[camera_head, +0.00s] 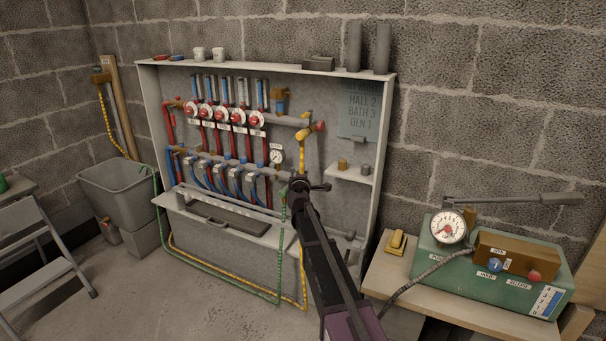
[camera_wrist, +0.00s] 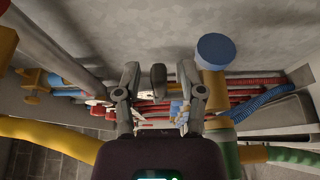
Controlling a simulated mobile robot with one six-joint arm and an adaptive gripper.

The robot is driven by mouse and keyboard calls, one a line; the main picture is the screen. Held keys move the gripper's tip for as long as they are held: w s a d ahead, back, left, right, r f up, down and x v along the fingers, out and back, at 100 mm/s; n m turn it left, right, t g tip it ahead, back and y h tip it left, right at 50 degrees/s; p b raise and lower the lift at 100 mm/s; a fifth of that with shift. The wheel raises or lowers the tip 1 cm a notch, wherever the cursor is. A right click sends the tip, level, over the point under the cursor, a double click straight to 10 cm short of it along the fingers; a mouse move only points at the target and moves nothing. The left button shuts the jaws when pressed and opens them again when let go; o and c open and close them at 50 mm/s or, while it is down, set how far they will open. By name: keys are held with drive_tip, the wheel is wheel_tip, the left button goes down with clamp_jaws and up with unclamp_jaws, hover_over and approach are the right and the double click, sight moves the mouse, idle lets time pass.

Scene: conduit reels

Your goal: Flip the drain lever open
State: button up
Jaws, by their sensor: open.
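My gripper (camera_head: 304,184) is in front of the right part of the manifold cabinet, at about the height of the lower manifold bar. In the wrist view my gripper (camera_wrist: 159,88) has its two fingers spread apart. A dark grey rounded piece (camera_wrist: 158,77) shows in the gap between them; it may be the lever's end, but I cannot tell, nor whether a finger touches it. Just right of the fingers is a brass fitting (camera_wrist: 214,84) with a blue round cap (camera_wrist: 215,50). In the head view my arm and gripper cover this spot, so no drain lever shows clearly.
The cabinet (camera_head: 385,150) holds red and blue pipes, red dials and a gauge (camera_head: 276,157). Yellow (camera_head: 302,262) and green (camera_head: 282,252) hoses hang by my arm. A grey tub (camera_head: 120,205) stands left; a green pump unit (camera_head: 440,262) sits on the right bench. The floor left of centre is clear.

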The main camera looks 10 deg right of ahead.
clamp_jaws()
drive_tip(key=shift+s+a+m+h, duration=0.1)
drive_tip(key=shift+m+h, duration=0.3)
drive_tip(key=shift+h, duration=0.2)
drive_tip(key=a+m+g+h, duration=0.1)
drive_tip(key=m+g+h, duration=0.3)
drive_tip(key=a+m+g+h, duration=0.1)
drive_tip(key=m+g+h, duration=0.3)
drive_tip(key=s+a+m+g+h, duration=0.1)
drive_tip(key=a+m+g+h, duration=0.1)
drive_tip(key=m+g+h, duration=0.1)
drive_tip(key=shift+a+m+g+h, duration=0.1)
drive_tip(key=shift+m+g+h, duration=0.4)
drive_tip(key=shift+g, duration=0.6)
drive_tip(key=shift+a+m+g+h, duration=0.25)
drive_tip(key=shift+m+g, duration=0.65)
drive_tip(key=shift+g, duration=0.6)
drive_tip(key=shift+a+m+g+h, duration=0.15)
drive_tip(key=shift+a+m+g, duration=0.2)
drive_tip(key=shift+m+g, duration=0.85)
drive_tip(key=shift+g, duration=0.6)
